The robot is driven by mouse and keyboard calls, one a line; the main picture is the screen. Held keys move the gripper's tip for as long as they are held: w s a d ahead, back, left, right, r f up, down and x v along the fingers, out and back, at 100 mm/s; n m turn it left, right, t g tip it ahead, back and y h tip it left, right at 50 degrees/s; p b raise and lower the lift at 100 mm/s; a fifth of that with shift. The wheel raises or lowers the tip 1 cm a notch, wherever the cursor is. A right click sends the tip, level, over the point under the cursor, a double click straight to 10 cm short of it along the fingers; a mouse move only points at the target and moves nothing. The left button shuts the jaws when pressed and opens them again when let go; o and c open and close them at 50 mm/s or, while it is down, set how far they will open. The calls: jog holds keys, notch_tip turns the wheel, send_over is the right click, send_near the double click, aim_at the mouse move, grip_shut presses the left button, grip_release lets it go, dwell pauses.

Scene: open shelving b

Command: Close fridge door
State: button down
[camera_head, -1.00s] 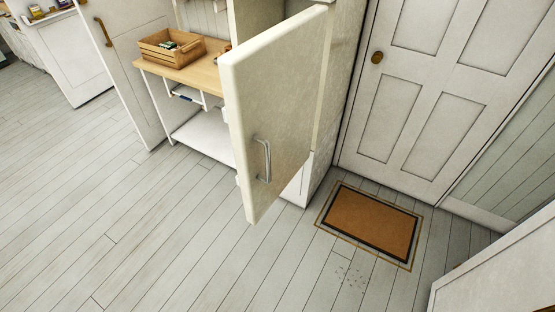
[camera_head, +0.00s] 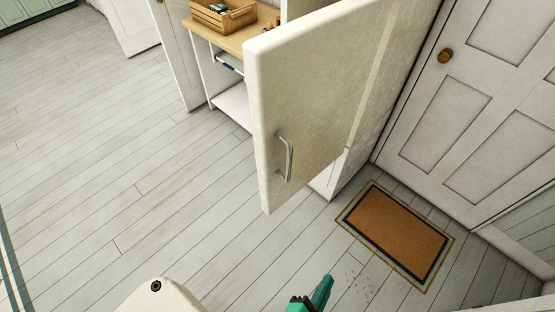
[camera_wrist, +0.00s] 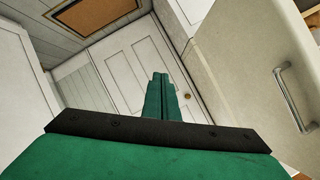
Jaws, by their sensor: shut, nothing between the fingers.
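The fridge door (camera_head: 312,105) is a cream panel standing open in the head view, swung out from the fridge body at the right. Its metal handle (camera_head: 286,156) is on the lower left of its outer face. The door (camera_wrist: 245,70) also shows at the right of the wrist view, with the handle (camera_wrist: 289,98) near the right edge. My green gripper (camera_head: 317,296) is at the bottom of the head view, apart from the door. In the wrist view its fingers (camera_wrist: 161,80) are together and empty, to the left of the handle.
A doormat (camera_head: 396,232) lies in front of a white panelled door (camera_head: 465,110) at the right. A wooden crate (camera_head: 224,18) sits on a shelf unit left of the fridge door. The plank floor (camera_head: 130,180) is clear at left.

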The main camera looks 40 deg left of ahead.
jog(key=w+a+m+y, duration=0.2)
jog(key=w+a+y, duration=0.25)
jog(key=w, duration=0.35)
jog(key=n+g+y, duration=0.7)
jog(key=g+y, duration=0.3)
jog(key=y, duration=0.2)
send_near(270, 154)
jog(key=a, duration=0.4)
jog(key=w+a, duration=0.1)
jog(key=a, duration=0.1)
jog(key=shift+r, duration=0.1)
jog(key=shift+a, duration=0.2)
jog(key=shift+w+a, duration=0.1)
